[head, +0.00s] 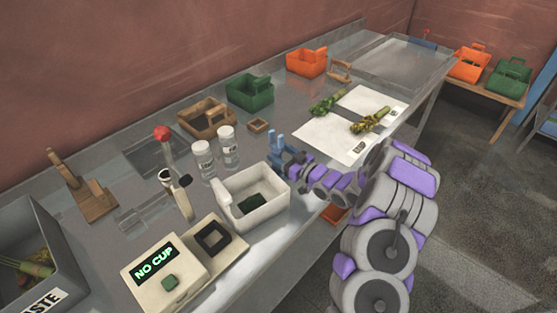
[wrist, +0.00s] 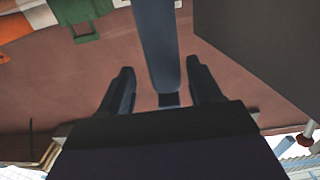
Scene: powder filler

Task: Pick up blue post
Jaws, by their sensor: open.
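My gripper (head: 277,140) is at the end of my arm, over the bench near the white basket. It is open. In the wrist view its two dark fingers stand apart, with the gap between them here (wrist: 160,68). A long blue-grey bar, which looks like the blue post (wrist: 155,35), comes down from the top of the wrist view into this gap. I cannot tell whether the fingers touch it. In the head view small blue shapes show at the gripper, but I cannot tell post from fingers there.
A white basket (head: 270,213) stands close to my gripper on the left. White sheets (head: 325,138) with plant pieces lie to the right. A green basket (head: 250,92) is behind.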

